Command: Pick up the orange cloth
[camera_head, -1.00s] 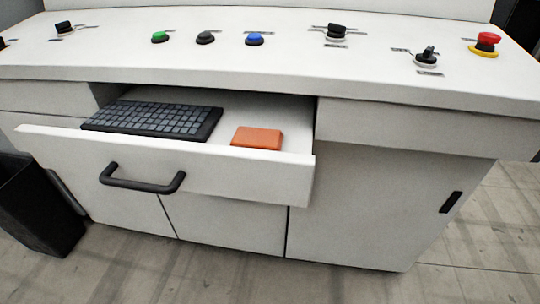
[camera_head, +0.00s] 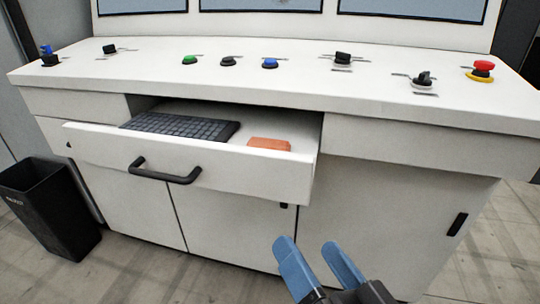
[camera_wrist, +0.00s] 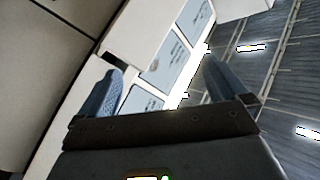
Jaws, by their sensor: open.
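The orange cloth (camera_head: 269,144), a small folded block, lies in the open drawer (camera_head: 200,163) of the white console, right of the keyboard. The drawer's front panel hides its lower edge. My gripper (camera_head: 314,243) is in the lower part of the head view, with two blue fingers apart and nothing between them. It appears below and to the right of the cloth, clear of it. The wrist view shows both fingers (camera_wrist: 165,75) spread and empty, facing console screens and ceiling; the cloth is not in that view.
A dark keyboard (camera_head: 181,126) fills the drawer's left part. The drawer has a black handle (camera_head: 164,172). The console top (camera_head: 300,75) carries several buttons and knobs, including a red emergency button (camera_head: 483,69). A black bin (camera_head: 50,208) stands at the left. The floor in front looks clear.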

